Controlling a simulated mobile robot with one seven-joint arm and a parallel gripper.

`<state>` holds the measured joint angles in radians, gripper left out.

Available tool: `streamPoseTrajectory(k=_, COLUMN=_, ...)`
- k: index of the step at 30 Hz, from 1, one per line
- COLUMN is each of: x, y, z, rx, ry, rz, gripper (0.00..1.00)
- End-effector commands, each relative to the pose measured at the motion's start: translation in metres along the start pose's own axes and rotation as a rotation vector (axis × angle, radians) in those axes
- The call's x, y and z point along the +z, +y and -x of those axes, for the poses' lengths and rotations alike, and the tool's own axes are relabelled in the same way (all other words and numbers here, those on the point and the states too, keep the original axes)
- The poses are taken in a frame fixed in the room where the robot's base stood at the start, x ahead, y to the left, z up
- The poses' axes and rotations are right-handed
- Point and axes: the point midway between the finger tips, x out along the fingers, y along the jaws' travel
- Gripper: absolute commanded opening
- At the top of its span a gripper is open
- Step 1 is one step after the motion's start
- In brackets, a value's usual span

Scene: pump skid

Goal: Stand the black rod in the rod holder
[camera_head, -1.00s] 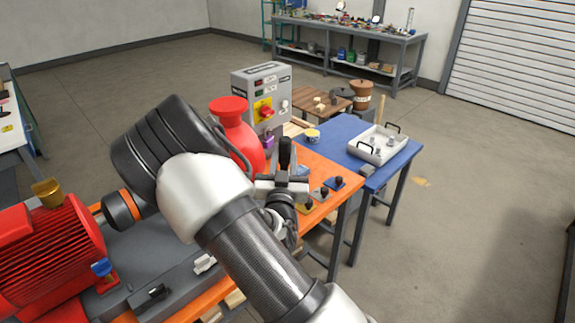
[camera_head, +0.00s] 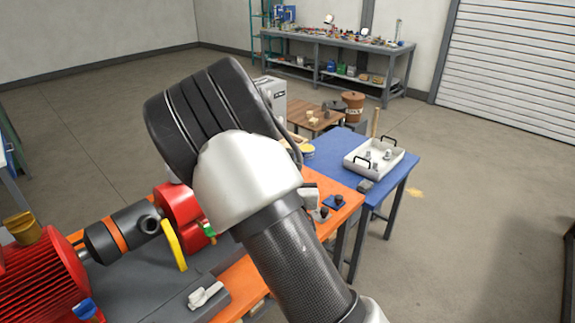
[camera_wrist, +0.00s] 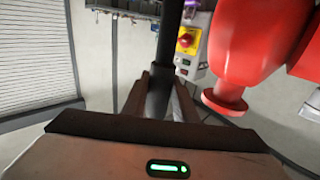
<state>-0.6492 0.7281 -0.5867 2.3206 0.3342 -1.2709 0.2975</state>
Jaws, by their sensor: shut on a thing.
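In the wrist view, my gripper (camera_wrist: 160,102) is shut on the black rod (camera_wrist: 169,40). The rod rises between the two jaws and runs up past the top edge of the picture, tilted slightly. Its lower end is hidden behind the gripper body. In the head view, my arm hides the rod and most or all of the gripper. I cannot pick out a rod holder in either view.
A red pump body (camera_wrist: 262,42) stands close right of the rod, before a control box (camera_wrist: 199,68). The orange bench (camera_head: 338,220) is partly behind my arm. A white tray (camera_head: 352,161) stands on the blue table (camera_head: 405,172). Floor at right is clear.

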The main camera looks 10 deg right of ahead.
Motion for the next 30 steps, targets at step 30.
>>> streamPoseTrajectory(k=30, x=0.079, y=0.0, z=-0.001, rx=0.0, ry=0.004, rz=-0.001, gripper=0.0)
